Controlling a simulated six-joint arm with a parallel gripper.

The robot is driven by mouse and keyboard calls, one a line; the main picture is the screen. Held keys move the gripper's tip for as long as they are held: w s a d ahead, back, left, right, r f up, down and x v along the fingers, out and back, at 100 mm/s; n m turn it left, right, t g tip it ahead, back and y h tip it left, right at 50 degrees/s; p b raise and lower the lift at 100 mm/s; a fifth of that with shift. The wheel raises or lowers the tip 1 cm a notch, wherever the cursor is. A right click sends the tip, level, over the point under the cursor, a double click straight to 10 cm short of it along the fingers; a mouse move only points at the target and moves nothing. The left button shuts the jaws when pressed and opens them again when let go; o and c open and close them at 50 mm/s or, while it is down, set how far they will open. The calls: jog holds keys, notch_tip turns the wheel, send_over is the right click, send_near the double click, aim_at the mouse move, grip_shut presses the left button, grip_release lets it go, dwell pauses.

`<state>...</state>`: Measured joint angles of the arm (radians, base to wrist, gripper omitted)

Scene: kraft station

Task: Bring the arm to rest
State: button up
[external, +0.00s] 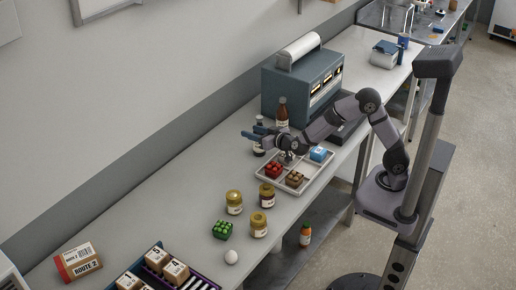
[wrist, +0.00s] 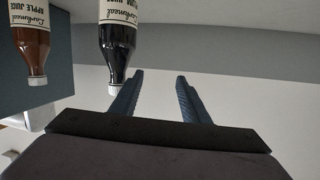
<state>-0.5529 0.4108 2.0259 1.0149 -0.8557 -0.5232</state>
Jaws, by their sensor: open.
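My gripper (external: 252,128) is at the end of my bent arm, above the bench near the back wall. Its two blue fingers point left, toward the wall. In the wrist view my gripper (wrist: 160,76) is open, with nothing between its fingers. That view looks upside down. A dark bottle with a white cap (wrist: 117,45) shows there left of the fingers, with an apple juice bottle (wrist: 31,45) farther left. In the external view the dark bottle (external: 258,150) stands just below my gripper, partly hidden. The brown bottle (external: 282,108) stands behind it, by the blue-grey machine.
A divided tray (external: 262,176) under my wrist holds red, brown and blue packs. Several jars (external: 234,203), a green pack (external: 222,229) and a white egg (external: 231,257) stand nearer. A crate of boxes (external: 158,248) and a carton (external: 77,262) are at lower left. The machine (external: 282,92) stands behind my arm.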

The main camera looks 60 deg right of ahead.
jog(key=s+d+f+n+g+y+p, duration=0.1)
jog(key=s+d+f+g, duration=0.3)
jog(key=s, duration=0.7)
jog(key=s+d+f+n+g, duration=0.1)
jog(key=s+d+f+g, duration=0.2)
jog(key=s+d+g, duration=0.3)
jog(key=s+d+f+g+y+p, duration=0.1)
jog(key=s+d+f+g, duration=0.3)
jog(key=s, duration=1.3)
jog(key=shift+d+f+n+g+y+p, duration=0.3)
jog(key=shift+d+n+g+p, duration=0.15)
jog(key=shift+d, duration=0.35)
